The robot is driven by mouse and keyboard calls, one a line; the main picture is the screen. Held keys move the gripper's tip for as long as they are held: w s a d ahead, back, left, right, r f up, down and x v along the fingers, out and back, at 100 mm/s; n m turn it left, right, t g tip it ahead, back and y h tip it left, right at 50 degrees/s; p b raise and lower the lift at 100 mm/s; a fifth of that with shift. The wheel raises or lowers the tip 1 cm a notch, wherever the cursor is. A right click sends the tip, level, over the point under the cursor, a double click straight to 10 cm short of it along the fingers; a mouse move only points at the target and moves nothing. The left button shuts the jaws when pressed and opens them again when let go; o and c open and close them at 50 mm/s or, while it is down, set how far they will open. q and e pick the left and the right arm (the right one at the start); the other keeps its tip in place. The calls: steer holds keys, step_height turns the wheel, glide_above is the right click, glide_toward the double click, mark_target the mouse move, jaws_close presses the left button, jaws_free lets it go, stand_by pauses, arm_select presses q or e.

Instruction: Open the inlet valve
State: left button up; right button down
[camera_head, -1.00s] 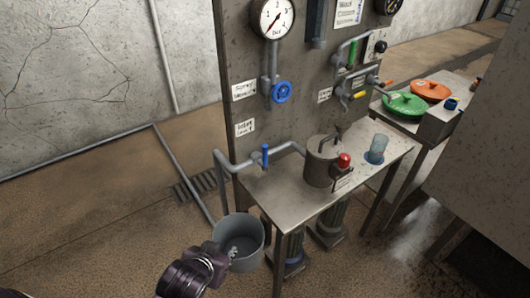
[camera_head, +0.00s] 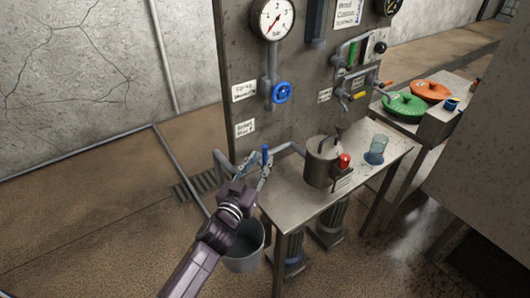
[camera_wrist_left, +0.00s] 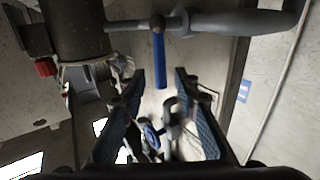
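The inlet valve is a blue lever (camera_head: 265,155) standing upright on the grey pipe (camera_head: 290,148) at the left end of the metal table. A label (camera_head: 244,128) on the panel is above and left of it. My left gripper (camera_head: 256,170) is at the lever, and its fingers partly hide the pipe there. In the left wrist view the gripper (camera_wrist_left: 160,78) is open, and the blue lever (camera_wrist_left: 158,60) shows in the gap between the fingertips. I cannot see the fingers touching it. My right gripper is not in view.
A grey bucket (camera_head: 244,258) stands below my left arm. A metal pot (camera_head: 322,165), a red knob (camera_head: 344,161) and a glass (camera_head: 376,150) are on the table (camera_head: 300,202). A blue wheel valve (camera_head: 282,93) and a gauge (camera_head: 276,18) are on the panel above.

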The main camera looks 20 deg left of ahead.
mark_target(264, 155)
arm_select(q)
steer(key=shift+w+d, duration=0.15)
steer(key=shift+w, duration=2.2)
jaws_close()
